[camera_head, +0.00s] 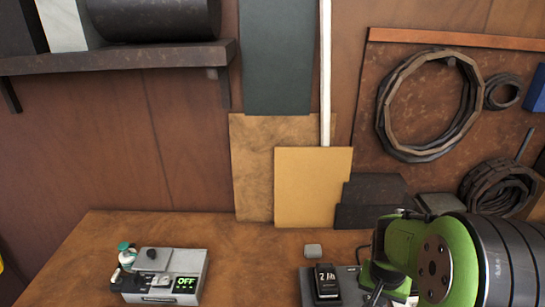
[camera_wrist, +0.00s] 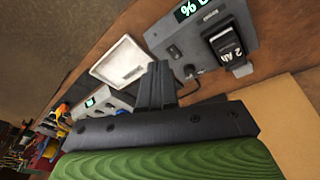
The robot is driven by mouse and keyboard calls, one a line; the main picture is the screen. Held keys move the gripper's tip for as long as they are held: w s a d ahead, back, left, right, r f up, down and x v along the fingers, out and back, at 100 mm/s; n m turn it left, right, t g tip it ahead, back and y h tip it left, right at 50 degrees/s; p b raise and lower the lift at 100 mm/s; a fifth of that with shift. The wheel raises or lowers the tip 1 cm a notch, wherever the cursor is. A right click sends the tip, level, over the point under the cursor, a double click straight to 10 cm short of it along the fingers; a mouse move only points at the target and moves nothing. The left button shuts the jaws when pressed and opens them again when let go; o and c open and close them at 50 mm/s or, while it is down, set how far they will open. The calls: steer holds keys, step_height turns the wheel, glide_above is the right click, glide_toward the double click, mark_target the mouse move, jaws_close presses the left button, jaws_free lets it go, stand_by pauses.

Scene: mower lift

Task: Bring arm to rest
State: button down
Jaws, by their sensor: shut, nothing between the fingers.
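My gripper (camera_wrist: 157,72) shows in the wrist view as two dark fingers close together on a black bar, shut and empty. My green and black arm (camera_head: 440,258) fills the lower right of the head view and hides part of the bench there; the fingers cannot be made out in that view. In the wrist view, a grey charger (camera_wrist: 205,35) with a green-lit display and a black 2 Ah battery (camera_wrist: 228,45) lies beyond the fingers to the right. The battery (camera_head: 327,282) also shows beside my arm in the head view.
A grey device with an OFF display (camera_head: 160,278) stands on the wooden bench (camera_head: 250,265) at left. Boards (camera_head: 310,185) lean on the wall; a shelf (camera_head: 120,58) and hanging coils (camera_head: 388,110) are above. The bench between device and charger is clear.

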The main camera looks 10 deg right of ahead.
steer(key=s+a+r+n+t+b, duration=0.1)
steer(key=s+a+r+n, duration=0.1)
steer(key=a, duration=0.4)
steer(key=s+a+r+n+t+y+b, duration=0.1)
steer(key=s+a+r+n+t, duration=0.1)
steer(key=s+a, duration=0.3)
steer(key=s+a+r+n+t+y+b, duration=0.1)
steer(key=s+a+r+n+b, duration=0.1)
steer(key=a, duration=0.4)
step_height(320, 180, up, 3)
steer(key=shift+s+a+f+n+t, duration=0.25)
steer(key=shift+s+n, duration=0.55)
steer(key=shift+n, duration=0.4)
steer(key=shift+a, duration=0.1)
